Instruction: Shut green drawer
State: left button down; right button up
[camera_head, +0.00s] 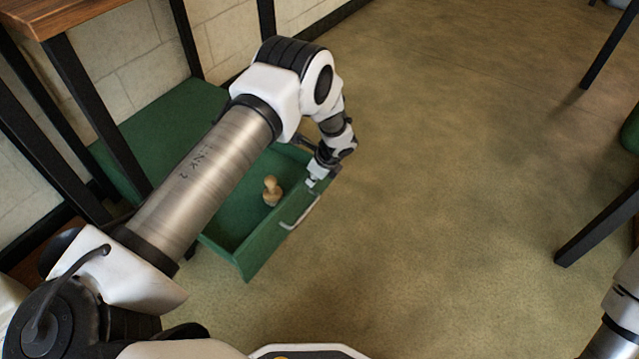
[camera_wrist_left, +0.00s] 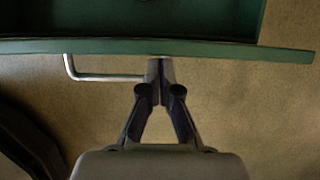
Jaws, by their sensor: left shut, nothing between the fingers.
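The green drawer (camera_head: 255,252) stands pulled out of its green cabinet (camera_head: 168,125) at the left of the head view. A silver handle (camera_head: 299,214) is on its front panel. My left gripper (camera_head: 312,184) is at the front panel, near the handle's far end. In the left wrist view my left gripper (camera_wrist_left: 160,68) is shut and empty, its fingertips at the drawer front (camera_wrist_left: 200,46) just right of the handle (camera_wrist_left: 105,77). I cannot tell if they touch the panel. My right gripper is not in view.
A small wooden stamp-like object (camera_head: 271,191) stands inside the drawer. A wooden table (camera_head: 60,15) with black legs is at the upper left. Black furniture legs (camera_head: 600,222) stand at the right. The floor (camera_head: 450,190) between is clear.

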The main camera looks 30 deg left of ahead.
pick_arm(q)
jog(key=shift+a+r, duration=0.1)
jog(key=shift+a, duration=0.05)
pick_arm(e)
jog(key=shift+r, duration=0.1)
pick_arm(q)
jog(key=w+a, duration=0.1)
jog(key=a, duration=1.8)
jog(key=shift+w+a+b, duration=0.25)
jog(key=shift+a+b, duration=0.05)
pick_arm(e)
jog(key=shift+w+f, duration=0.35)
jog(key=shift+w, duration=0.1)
pick_arm(q)
jog(key=shift+d, duration=0.1)
